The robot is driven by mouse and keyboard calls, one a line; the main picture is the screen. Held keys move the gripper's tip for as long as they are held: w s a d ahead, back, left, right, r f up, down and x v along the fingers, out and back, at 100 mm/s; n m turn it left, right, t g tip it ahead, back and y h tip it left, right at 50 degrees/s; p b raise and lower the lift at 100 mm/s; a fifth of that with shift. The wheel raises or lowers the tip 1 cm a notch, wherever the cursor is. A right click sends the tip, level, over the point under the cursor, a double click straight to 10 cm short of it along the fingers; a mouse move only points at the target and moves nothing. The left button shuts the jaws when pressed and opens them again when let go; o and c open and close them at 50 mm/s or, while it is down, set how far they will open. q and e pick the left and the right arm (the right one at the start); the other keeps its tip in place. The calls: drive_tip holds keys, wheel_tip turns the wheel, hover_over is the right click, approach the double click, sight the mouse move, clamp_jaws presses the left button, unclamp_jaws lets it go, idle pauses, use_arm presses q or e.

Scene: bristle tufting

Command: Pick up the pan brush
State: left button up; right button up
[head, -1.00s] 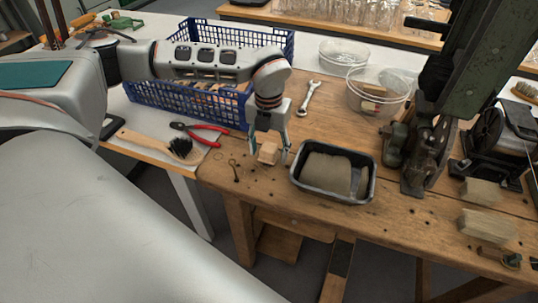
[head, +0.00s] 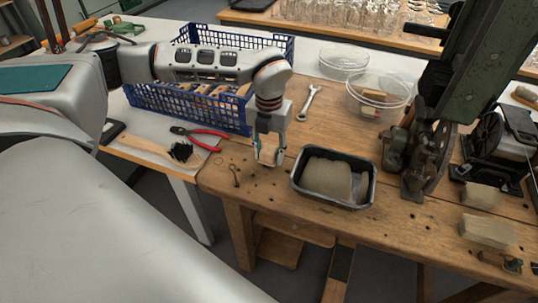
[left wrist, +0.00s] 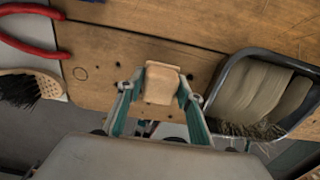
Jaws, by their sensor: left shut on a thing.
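My left gripper (head: 268,157) is low over the front of the wooden bench. It is shut on a small pale wooden block (left wrist: 162,84), which sits between both fingers in the left wrist view. Whether bristles are under this block is hidden. A brush with a wooden handle and black bristles (head: 182,152) lies to the left, beside the pliers and apart from the gripper. Its wooden head and bristles also show at the left edge of the left wrist view (left wrist: 18,90). My right gripper is not in view.
A black tray (head: 297,186) with bristle material stands just right of the gripper. Red pliers (head: 207,143) lie left, and a blue crate (head: 165,105) stands behind. A wrench (head: 308,103), clear bowls (head: 352,90) and a green machine (head: 470,60) are farther right.

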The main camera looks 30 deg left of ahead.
sight(269, 148)
use_arm(q)
wheel_tip(269, 148, up, 19)
drive_tip(key=p, duration=0.1)
idle(0.3)
drive_tip(key=shift+o, duration=1)
drive_tip(key=shift+c, duration=0.3)
drive_tip(key=shift+f, duration=0.1)
